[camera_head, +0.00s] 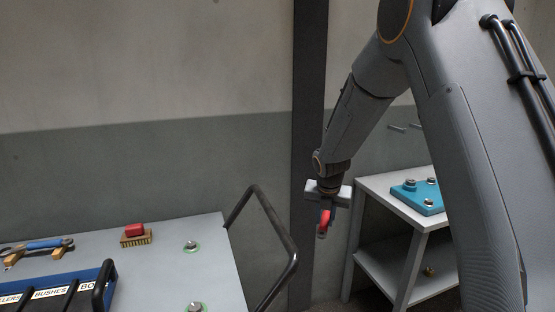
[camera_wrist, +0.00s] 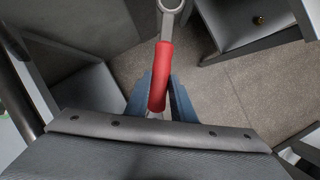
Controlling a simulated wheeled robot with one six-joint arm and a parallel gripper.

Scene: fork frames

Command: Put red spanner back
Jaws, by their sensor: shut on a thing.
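The red spanner (camera_wrist: 160,75) has a red handle and a bare metal ring end, which points to the top of the wrist view. My gripper (camera_wrist: 160,92) is shut on the red handle, with a blue finger on each side. In the head view my gripper (camera_head: 326,212) hangs in the gap between the cart and the side table, with the red spanner (camera_head: 325,222) below it. Most of the spanner's length is foreshortened or hidden there. Two short metal pegs (camera_head: 397,127) stick out of the wall above the side table, and nothing hangs on them.
The grey cart top (camera_head: 190,262) at left carries a blue-handled tool (camera_head: 42,245) on wooden rests, a red-topped brush (camera_head: 135,234) and a labelled black-and-blue tray (camera_head: 60,294). Its dark handle (camera_head: 275,225) juts toward my gripper. The side table (camera_head: 385,195) bears a blue plate (camera_head: 420,197) with bolts.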

